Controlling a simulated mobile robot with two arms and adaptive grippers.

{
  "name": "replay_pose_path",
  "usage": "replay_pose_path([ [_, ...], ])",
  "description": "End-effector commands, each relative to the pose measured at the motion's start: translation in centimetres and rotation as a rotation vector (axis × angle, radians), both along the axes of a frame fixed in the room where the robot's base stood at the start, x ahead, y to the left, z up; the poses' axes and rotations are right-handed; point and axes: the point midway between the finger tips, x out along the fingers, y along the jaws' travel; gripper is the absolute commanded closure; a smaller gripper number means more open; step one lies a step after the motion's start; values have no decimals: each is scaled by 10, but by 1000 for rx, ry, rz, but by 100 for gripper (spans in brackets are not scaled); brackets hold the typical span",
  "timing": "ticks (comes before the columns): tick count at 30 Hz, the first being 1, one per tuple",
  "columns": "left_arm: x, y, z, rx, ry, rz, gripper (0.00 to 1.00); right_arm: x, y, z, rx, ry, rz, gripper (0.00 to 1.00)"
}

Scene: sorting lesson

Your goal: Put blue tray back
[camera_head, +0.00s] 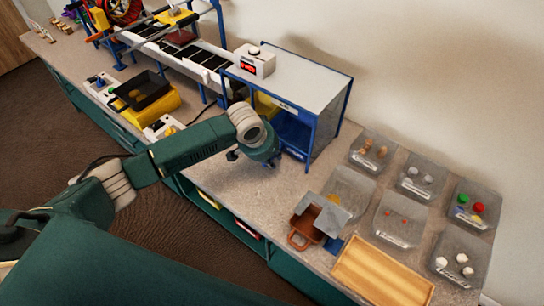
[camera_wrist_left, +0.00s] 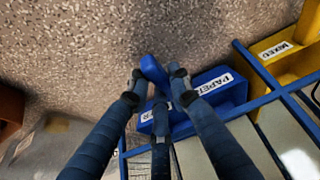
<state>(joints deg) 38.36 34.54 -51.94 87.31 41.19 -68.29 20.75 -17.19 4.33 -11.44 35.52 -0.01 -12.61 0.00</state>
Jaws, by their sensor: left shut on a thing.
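The blue tray (camera_head: 292,132), labelled PAPER, sits in the lower part of the blue-framed rack (camera_head: 313,130). In the left wrist view its blue front (camera_wrist_left: 225,90) and protruding blue handle (camera_wrist_left: 152,68) show by the rack's bars. My left gripper (camera_head: 240,155) is low over the table in front of the rack. In the left wrist view its fingers (camera_wrist_left: 157,85) are shut around the tray's handle. The tray's inside is mostly hidden, so how deep it sits cannot be told. My right gripper is not in view.
A yellow tray (camera_wrist_left: 285,50) labelled MIXED is beside the blue one. Several clear trays (camera_head: 412,182), a wooden tray (camera_head: 380,277) and a brown container (camera_head: 305,222) stand at the right. A conveyor (camera_head: 185,55) runs at the back left. Table before the rack is clear.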

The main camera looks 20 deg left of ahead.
Motion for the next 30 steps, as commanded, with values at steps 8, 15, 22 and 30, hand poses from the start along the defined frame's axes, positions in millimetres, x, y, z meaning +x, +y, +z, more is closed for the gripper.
replay_pose_path([
  [8, 0, 0, -3, -2, -2, 0, 100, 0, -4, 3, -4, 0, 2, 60],
  [15, 0, 0, -3, -1, -1, 0, 61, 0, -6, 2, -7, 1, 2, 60],
  [22, 0, 0, -3, 0, -1, 0, 59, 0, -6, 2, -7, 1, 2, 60],
  [30, -7, 2, 15, -1, -3, -2, 59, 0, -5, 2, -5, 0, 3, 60],
])
